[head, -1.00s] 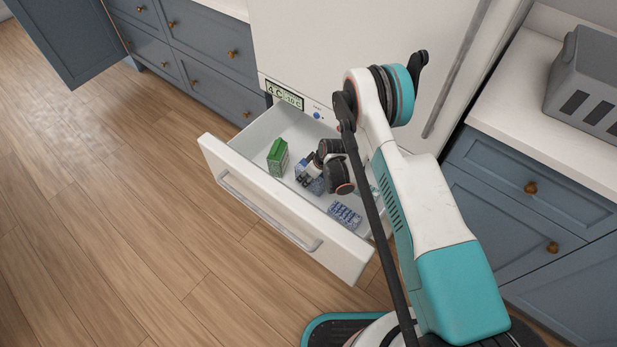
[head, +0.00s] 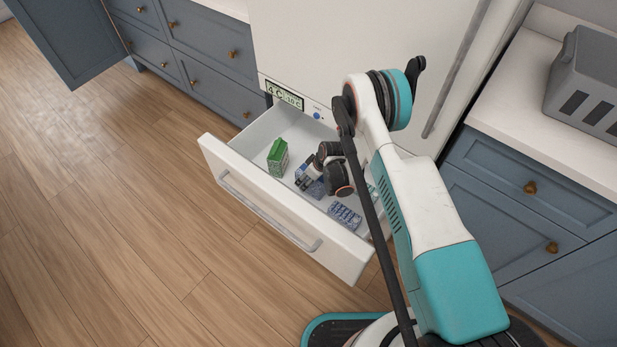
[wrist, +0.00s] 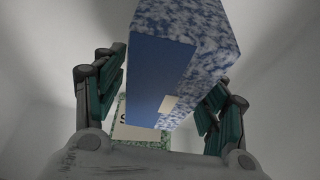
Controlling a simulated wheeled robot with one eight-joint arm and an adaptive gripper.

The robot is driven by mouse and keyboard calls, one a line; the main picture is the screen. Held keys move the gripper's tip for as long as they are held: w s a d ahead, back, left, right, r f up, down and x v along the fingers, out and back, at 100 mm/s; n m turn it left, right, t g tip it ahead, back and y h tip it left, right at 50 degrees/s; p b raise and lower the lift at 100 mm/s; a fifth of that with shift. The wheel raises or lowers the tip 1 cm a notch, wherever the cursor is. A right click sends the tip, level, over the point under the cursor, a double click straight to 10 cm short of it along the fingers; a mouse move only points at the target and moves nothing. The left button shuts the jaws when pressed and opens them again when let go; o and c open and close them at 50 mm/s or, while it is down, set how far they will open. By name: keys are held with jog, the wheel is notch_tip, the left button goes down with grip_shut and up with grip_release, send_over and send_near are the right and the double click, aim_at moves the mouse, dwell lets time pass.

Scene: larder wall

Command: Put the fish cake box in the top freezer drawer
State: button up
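The blue box (wrist: 160,75), which I take for the fish cake box, has a plain blue face, a small pale label and a speckled blue-white side. Its name is not legible. It sits tilted between the fingers of my gripper (wrist: 165,100), close against the pads on both sides. In the head view, my gripper (head: 318,172) is low inside the open freezer drawer (head: 262,217), with the blue box (head: 315,188) at its fingers. Whether the box touches the drawer floor is hidden.
A green box (head: 278,158) stands at the left inside the drawer; it partly shows beyond the blue box in the wrist view (wrist: 140,134). Another blue-white patterned pack (head: 344,215) lies near the drawer front. Some drawer floor between them is bare.

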jog(key=shift+r, duration=0.15)
jog(key=shift+r, duration=0.25)
jog(key=v, duration=1.2)
jog(key=shift+w+d+r+p, duration=0.1)
jog(key=shift+r+p, duration=0.25)
jog(key=shift+r, duration=0.1)
jog(key=s+d+r+m+t, duration=0.1)
jog(key=s+d+r+m, duration=0.15)
jog(key=r, duration=0.85)
jog(key=s+d+r+m+h, duration=0.1)
jog(key=d+r, duration=0.2)
jog(key=r, duration=0.7)
jog(key=s+d+r+m+t, duration=0.1)
jog(key=d+r, duration=0.2)
jog(key=r, duration=0.8)
jog(key=s+d+r+m, duration=0.2)
jog(key=s+r, duration=0.2)
jog(key=s, duration=0.4)
jog(key=s+d+r+m+t+h, duration=0.1)
jog(key=s+d+r+m, duration=0.1)
jog(key=s, duration=0.6)
jog(key=s+d+r+m+t+h, duration=0.1)
jog(key=s+d+r+m, duration=0.1)
jog(key=s+d+r, duration=0.2)
jog(key=s+r, duration=0.2)
jog(key=s, duration=0.2)
jog(key=shift+d, duration=0.1)
jog(key=shift+c, duration=0.5)
